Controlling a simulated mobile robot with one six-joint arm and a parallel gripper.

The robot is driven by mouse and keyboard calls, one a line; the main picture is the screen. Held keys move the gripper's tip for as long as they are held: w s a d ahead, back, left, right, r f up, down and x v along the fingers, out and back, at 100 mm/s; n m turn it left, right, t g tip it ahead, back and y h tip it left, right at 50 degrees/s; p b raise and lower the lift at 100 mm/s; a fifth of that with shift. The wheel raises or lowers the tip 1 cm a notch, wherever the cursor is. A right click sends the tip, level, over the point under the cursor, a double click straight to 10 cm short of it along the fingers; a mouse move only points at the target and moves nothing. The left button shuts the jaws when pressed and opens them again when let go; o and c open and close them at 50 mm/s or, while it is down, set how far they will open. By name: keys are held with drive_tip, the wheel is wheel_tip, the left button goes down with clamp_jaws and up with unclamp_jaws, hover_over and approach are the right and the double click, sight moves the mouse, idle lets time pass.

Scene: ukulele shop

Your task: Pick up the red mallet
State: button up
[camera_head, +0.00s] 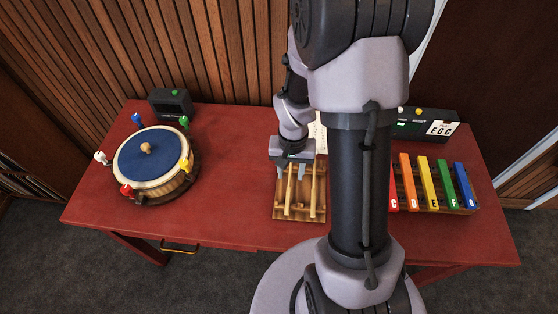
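A wooden rack (299,217) lies on the table in front of my arm, with two pale wooden mallet handles on it, a left one (288,197) and a right one (313,194). No red mallet head shows; the far ends of the handles are hidden by my gripper and arm, so I cannot tell which handle is the red mallet's. My gripper (291,173) points down over the far part of the rack. Its fingers are apart, seemingly to either side of the left handle. Whether they touch it cannot be told.
The red table (235,190) bears a round blue-topped drum (150,158) with coloured knobs at left and a small dark box (171,104) behind it. Coloured bars (427,182) and a dark box with letters (427,124) stand at right. The table between drum and rack is clear.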

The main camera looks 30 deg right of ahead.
drive_tip(key=b, duration=0.2)
hover_over(288, 195)
drive_tip(key=f, duration=0.6)
drive_tip(key=shift+w+d+f, duration=0.2)
drive_tip(key=shift+d+f, duration=0.05)
drive_tip(key=shift+f, duration=0.15)
drive_tip(key=f, duration=0.2)
drive_tip(key=f+b, duration=0.2)
drive_tip(key=f, duration=0.1)
drive_tip(key=shift+s+a+f, duration=0.2)
drive_tip(key=shift+s+f, duration=0.05)
drive_tip(key=shift+f, duration=0.05)
drive_tip(key=shift+r, duration=0.1)
clamp_jaws()
